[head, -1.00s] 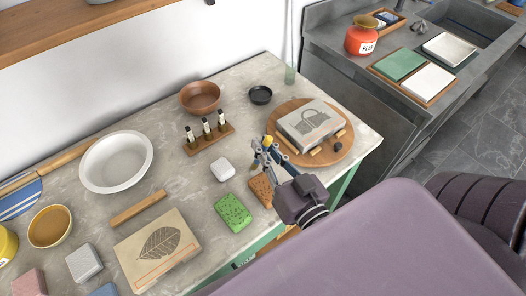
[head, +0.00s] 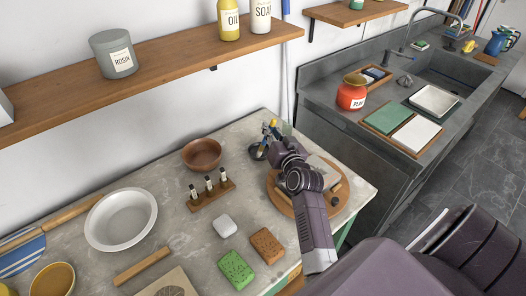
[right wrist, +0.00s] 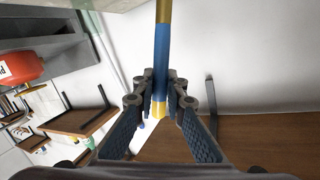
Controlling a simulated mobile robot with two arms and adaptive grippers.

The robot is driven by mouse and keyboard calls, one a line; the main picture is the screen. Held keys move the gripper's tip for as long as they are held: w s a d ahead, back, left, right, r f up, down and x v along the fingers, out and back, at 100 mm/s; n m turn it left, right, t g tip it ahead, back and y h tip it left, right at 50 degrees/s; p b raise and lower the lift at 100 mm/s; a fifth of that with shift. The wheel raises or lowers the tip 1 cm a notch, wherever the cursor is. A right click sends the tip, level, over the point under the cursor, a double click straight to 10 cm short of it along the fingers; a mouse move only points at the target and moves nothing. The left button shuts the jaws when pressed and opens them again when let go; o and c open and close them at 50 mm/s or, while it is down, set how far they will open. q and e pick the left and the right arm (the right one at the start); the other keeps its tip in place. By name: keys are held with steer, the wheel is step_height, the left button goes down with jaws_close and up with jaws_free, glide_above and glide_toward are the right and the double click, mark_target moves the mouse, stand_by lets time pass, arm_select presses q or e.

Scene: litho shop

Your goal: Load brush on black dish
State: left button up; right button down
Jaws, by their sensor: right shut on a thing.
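My right gripper (head: 270,138) is over the back of the stone-topped table, at the black dish (head: 256,153). It is shut on the brush, which has a blue handle (right wrist: 161,50) with gold bands in the right wrist view. In the head view only a small blue and yellow part of the brush (head: 273,123) shows above the fingers. The gripper partly hides the dish. I cannot tell whether the brush touches it, and the bristles are not clearly visible. My left gripper is not in view.
A brown bowl (head: 202,152) and a wooden rack of small bottles (head: 213,196) stand left of the dish. A round wooden board (head: 279,198) lies under my right arm, with a printed stone partly hidden on it. A wall shelf (head: 165,72) hangs above the table.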

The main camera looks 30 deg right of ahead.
steer(key=w+d+r+m+p, duration=0.1)
steer(key=w+d+r, duration=0.25)
steer(key=w, duration=0.25)
step_height(320, 180, down, 7)
steer(key=b, duration=0.6)
steer(key=shift+d, duration=0.4)
steer(key=shift+f+b, duration=0.5)
steer(key=shift+f, duration=0.15)
stand_by(0.5)
steer(key=shift+s, duration=0.1)
stand_by(0.4)
step_height(320, 180, up, 7)
steer(key=p, duration=0.7)
stand_by(0.7)
